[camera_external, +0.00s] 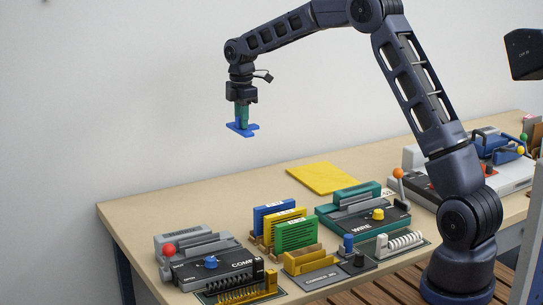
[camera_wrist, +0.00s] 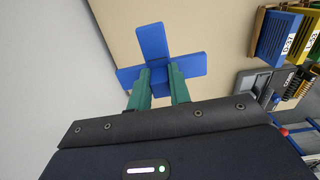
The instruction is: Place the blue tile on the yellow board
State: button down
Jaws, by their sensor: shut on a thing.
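The blue tile (camera_external: 243,129) is a flat, cross-shaped piece held in my gripper (camera_external: 243,112), high above the far left part of the table. In the wrist view the tile (camera_wrist: 155,48) sits between the two green fingers of my gripper (camera_wrist: 160,78), which are shut on it. The yellow board (camera_external: 322,178) lies flat on the table near its back edge, to the right of and below the tile in the external view. The board does not show in the wrist view. The tile is clear of the table and the board.
A grey binding machine (camera_external: 205,262), a rack of blue, yellow and green books (camera_external: 283,225) and a teal wire machine (camera_external: 360,215) stand along the front. The bare tabletop (camera_external: 180,205) is free at the back left. A white wall rises behind.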

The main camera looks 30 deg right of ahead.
jog(key=d, duration=1.4)
send_over(318, 176)
notch_tip(318, 176, down, 19)
jog(key=shift+a+f, duration=0.1)
jog(key=shift+f, duration=0.05)
jog(key=shift+f, duration=0.1)
jog(key=c, duration=1.3)
grip_release()
